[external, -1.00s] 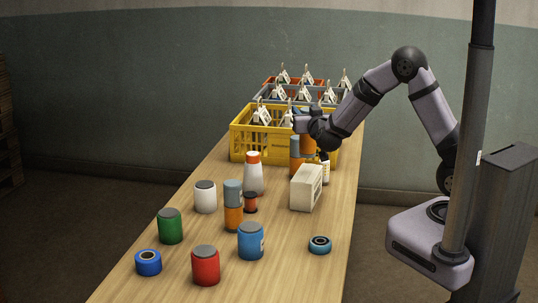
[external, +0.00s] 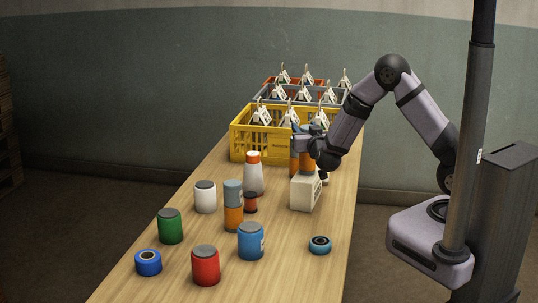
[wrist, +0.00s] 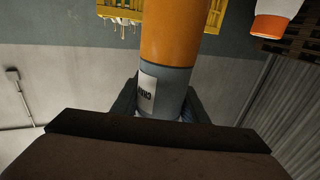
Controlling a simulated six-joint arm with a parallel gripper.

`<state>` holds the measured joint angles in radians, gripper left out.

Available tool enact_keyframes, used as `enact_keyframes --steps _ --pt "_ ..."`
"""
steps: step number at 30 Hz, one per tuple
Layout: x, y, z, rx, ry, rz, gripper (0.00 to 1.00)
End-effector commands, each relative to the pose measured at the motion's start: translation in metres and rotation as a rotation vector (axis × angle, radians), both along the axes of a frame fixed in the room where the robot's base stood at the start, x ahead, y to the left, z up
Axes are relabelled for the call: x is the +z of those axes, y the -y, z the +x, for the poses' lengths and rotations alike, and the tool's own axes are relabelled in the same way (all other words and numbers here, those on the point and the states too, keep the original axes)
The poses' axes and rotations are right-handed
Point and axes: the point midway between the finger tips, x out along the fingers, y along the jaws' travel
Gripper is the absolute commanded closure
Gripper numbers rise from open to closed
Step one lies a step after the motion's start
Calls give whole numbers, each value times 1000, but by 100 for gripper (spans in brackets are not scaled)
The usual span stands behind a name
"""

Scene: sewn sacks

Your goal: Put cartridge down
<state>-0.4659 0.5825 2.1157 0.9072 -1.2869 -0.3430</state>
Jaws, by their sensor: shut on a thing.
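My gripper (external: 305,145) is shut on an orange and blue-grey cartridge (external: 307,162), which hangs roughly upright just behind the cream box. In the wrist view the cartridge (wrist: 172,35) shows its orange part, a grey band and a white label, with a dark finger on each side of my gripper (wrist: 160,105). Its lower end is hidden by the box in the external view, so I cannot tell whether it touches the table.
The cream box (external: 304,193) stands right in front of the held cartridge. A yellow crate (external: 267,152) with white-tagged sacks is behind. A white bottle with orange cap (external: 253,178), several cans and tape rolls stand forward. The table's right front (external: 310,275) is clear.

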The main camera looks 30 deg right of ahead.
Motion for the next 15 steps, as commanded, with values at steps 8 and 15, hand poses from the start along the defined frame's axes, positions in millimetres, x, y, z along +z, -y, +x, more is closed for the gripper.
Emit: enact_keyframes --steps 8,15 --pt "-3 0 0 0 0 0 42" --pt "-3 0 0 0 -1 -1 42"
